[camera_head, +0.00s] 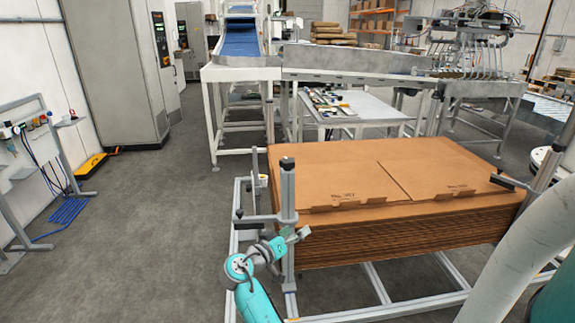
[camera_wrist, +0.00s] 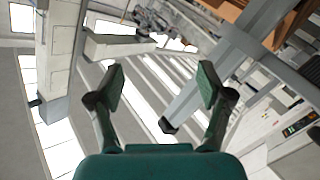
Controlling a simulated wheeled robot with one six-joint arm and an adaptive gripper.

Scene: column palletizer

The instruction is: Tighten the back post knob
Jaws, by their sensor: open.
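A stack of flat brown cardboard (camera_head: 400,175) sits in a metal frame with upright posts. The near left post (camera_head: 288,195) has a black cap on top and a side bar ending in a black knob (camera_head: 239,213). A thinner post (camera_head: 255,175) stands behind it, partly hidden; I cannot make out a knob on it. My gripper (camera_head: 302,235) is just in front of the near left post. In the wrist view my gripper (camera_wrist: 162,86) is open, with nothing between its fingers. A grey bar with a dark end (camera_wrist: 168,126) shows beyond the right finger, apart from it.
A white table (camera_head: 365,107) with loose items stands behind the stack. A blue-belted conveyor (camera_head: 240,40) is at the back. A rack with cables (camera_head: 40,140) stands at the left. The floor between the rack and frame is clear.

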